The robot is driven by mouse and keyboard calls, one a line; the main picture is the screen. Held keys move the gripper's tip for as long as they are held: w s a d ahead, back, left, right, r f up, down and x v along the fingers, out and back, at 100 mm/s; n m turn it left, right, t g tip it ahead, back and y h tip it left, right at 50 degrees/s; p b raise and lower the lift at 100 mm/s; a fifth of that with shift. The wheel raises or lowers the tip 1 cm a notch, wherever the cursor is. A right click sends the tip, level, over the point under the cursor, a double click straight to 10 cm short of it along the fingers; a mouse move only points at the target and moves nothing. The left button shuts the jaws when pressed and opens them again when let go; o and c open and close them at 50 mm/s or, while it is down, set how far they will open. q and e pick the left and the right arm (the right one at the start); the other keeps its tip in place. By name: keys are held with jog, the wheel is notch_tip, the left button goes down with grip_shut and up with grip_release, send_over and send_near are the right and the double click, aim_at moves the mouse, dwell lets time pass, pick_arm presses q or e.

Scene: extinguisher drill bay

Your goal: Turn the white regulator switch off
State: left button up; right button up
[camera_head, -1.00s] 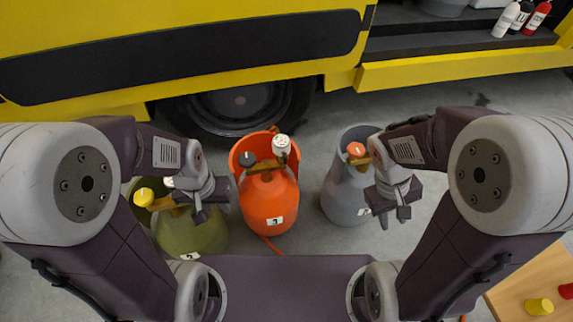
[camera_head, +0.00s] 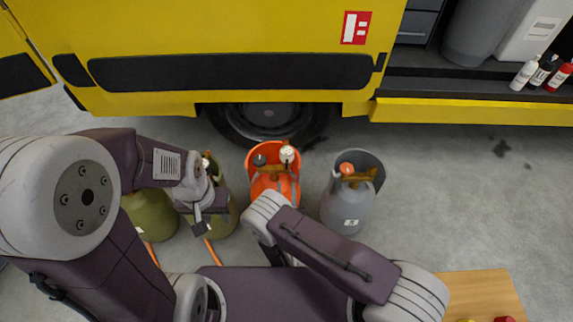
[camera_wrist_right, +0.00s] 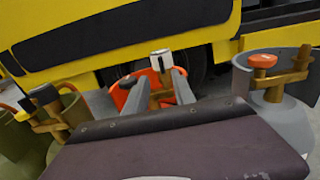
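A white regulator switch (camera_head: 287,154) sits on top of an orange cylinder (camera_head: 291,186), beside a black knob (camera_head: 259,160). In the right wrist view the white switch (camera_wrist_right: 161,60) shows upright beyond my right gripper (camera_wrist_right: 157,88). Its two grey fingers are apart, with the orange cylinder's brass valve (camera_wrist_right: 160,96) seen between them; I cannot tell if they touch anything. In the head view my right gripper is hidden behind my own right arm, in front of the orange cylinder. My left gripper (camera_head: 197,216) hangs over an olive cylinder (camera_head: 224,220); its finger gap is unclear.
A grey cylinder (camera_head: 342,209) with an orange-red knob (camera_head: 347,168) stands right of the orange one. Another olive cylinder (camera_head: 150,214) stands at left. The yellow truck (camera_head: 235,75) is behind. A wooden table (camera_head: 480,289) is at lower right. Floor right of the grey cylinder is clear.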

aim_at(287, 166)
jog(key=w+b, duration=0.3)
jog(key=w, duration=0.5)
jog(key=shift+w+d+f, duration=0.1)
jog(key=shift+w, duration=0.45)
grip_shut()
